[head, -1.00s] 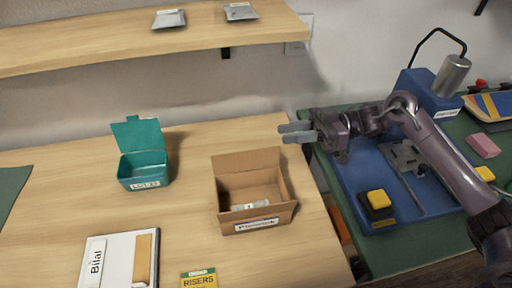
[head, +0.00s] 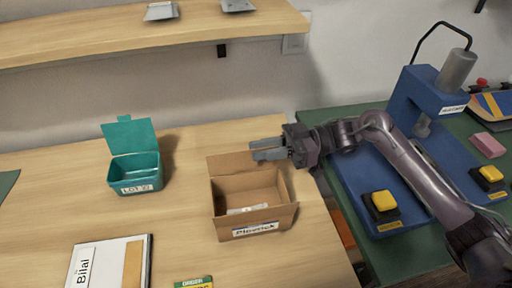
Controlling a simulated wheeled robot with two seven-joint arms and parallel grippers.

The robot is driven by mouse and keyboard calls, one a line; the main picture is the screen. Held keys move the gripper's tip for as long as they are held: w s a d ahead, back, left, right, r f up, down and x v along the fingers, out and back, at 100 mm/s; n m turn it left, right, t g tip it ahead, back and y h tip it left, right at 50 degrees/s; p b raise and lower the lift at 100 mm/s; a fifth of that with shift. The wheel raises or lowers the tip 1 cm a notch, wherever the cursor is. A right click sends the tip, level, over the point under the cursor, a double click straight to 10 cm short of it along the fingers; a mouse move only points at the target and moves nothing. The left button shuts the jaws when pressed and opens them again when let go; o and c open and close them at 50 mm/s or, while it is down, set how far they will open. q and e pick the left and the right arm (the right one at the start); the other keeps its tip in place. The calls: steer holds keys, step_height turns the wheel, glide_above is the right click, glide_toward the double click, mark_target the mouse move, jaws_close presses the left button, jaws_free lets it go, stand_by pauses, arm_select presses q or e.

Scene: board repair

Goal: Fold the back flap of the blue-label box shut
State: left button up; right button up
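The open cardboard box (head: 222,197) stands on the wooden table, with a white label (head: 255,229) on its front that has dark print and a bluish edge. Its back flap (head: 228,163) stands up, leaning backward. A small pale item with a label (head: 246,209) lies inside. My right gripper (head: 266,151) reaches in from the right at the top right of the back flap, covering part of it. Its two fingers lie close together with nothing seen between them. I cannot tell whether they touch the flap. My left gripper is not in view.
A teal open-lidded bin (head: 135,172) stands left of the box. A framed board marked Bilal (head: 108,264) and a green-yellow card (head: 193,283) lie in front. A shelf (head: 110,36) runs above. The blue press (head: 436,95) stands at right on a green mat.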

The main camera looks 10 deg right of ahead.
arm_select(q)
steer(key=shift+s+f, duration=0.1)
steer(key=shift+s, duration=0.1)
arm_select(e)
steer(key=shift+a, duration=0.9)
jaws_close()
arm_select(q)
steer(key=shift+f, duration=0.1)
arm_select(e)
steer(key=shift+s, duration=0.1)
steer(key=shift+s+n+b, duration=0.25)
steer(key=shift+n+b, duration=0.05)
steer(key=shift+n, duration=0.4)
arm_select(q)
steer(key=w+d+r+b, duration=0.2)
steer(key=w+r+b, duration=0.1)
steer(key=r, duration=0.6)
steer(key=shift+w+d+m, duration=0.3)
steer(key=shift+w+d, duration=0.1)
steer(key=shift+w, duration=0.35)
arm_select(e)
steer(key=shift+s+f+n, duration=0.1)
steer(key=shift+s+n, duration=0.35)
steer(key=shift+n, duration=0.5)
steer(key=shift+s+f+n, duration=0.1)
steer(key=shift+s+n, duration=0.3)
steer(key=shift+n, duration=0.5)
steer(key=shift+s+n, duration=0.45)
steer(key=shift+n, duration=0.5)
